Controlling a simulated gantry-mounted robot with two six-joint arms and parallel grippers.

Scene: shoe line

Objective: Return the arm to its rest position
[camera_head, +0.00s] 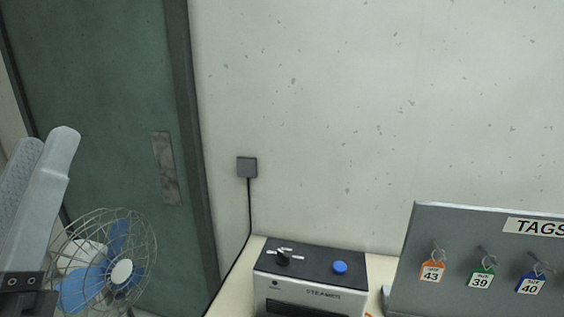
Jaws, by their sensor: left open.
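My left gripper (45,150) is at the left edge of the head view, with its two grey fingers pointing up. It is open, with nothing seen between the fingers. It is raised in front of the green door and beside the fan, apart from the steamer and the tags. My right gripper is not in the head view.
A steamer (311,299) with a knob and a blue button stands on a pale table (381,268). A tag board (455,232) with hanging size tags stands at right. A caged fan (121,272) is close to my left gripper. A green door (100,90) stands behind.

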